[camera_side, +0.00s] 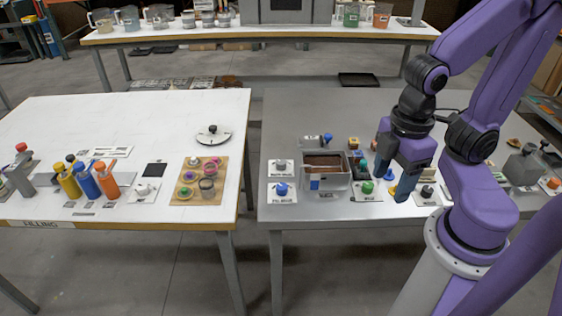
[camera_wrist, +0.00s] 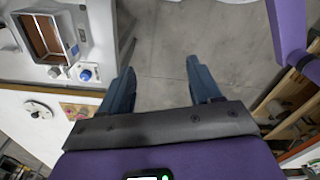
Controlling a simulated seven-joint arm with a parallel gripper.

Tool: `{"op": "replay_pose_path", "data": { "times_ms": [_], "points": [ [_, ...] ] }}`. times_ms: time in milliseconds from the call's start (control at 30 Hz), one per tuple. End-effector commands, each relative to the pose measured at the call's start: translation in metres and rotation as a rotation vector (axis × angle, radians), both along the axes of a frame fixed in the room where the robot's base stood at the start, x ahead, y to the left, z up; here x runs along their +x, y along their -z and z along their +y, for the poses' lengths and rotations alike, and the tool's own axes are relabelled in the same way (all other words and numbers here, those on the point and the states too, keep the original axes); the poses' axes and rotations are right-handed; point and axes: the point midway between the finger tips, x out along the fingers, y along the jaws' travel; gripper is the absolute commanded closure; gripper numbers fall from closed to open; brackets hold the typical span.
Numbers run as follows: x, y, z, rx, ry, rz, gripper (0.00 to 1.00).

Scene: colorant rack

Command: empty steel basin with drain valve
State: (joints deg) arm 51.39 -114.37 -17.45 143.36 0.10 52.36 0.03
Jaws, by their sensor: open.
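The steel basin (camera_side: 332,185) stands on the grey table and shows a brown surface inside. A blue-and-white label is on its front wall. In the wrist view the basin (camera_wrist: 20,22) is at the top left. Several knobs on small white plates stand around it, including a blue one (camera_side: 281,188) at its front left and a green one (camera_side: 367,187) at its front right. I cannot tell which is the drain valve. My gripper (camera_side: 391,182) is open and empty, pointing down above the table right of the basin. Both fingers show apart in the wrist view (camera_wrist: 160,70).
The white table (camera_side: 120,130) at left holds several colored bottles and a wooden board (camera_side: 181,199) of small cups. A gap of floor separates the two tables. A grey block-shaped container (camera_side: 523,165) stands at the right. The back of the grey table is mostly clear.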

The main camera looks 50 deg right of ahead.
Motion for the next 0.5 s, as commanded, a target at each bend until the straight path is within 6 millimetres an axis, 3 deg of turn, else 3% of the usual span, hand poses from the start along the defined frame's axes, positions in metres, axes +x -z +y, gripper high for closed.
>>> {"op": "replay_pose_path", "data": {
  "times_ms": [333,500],
  "points": [
    [0.003,0.0,0.002,-0.001,0.002,0.001,0.39],
    [0.033,-0.004,0.015,-0.006,0.017,0.0,0.39]
  ]
}}
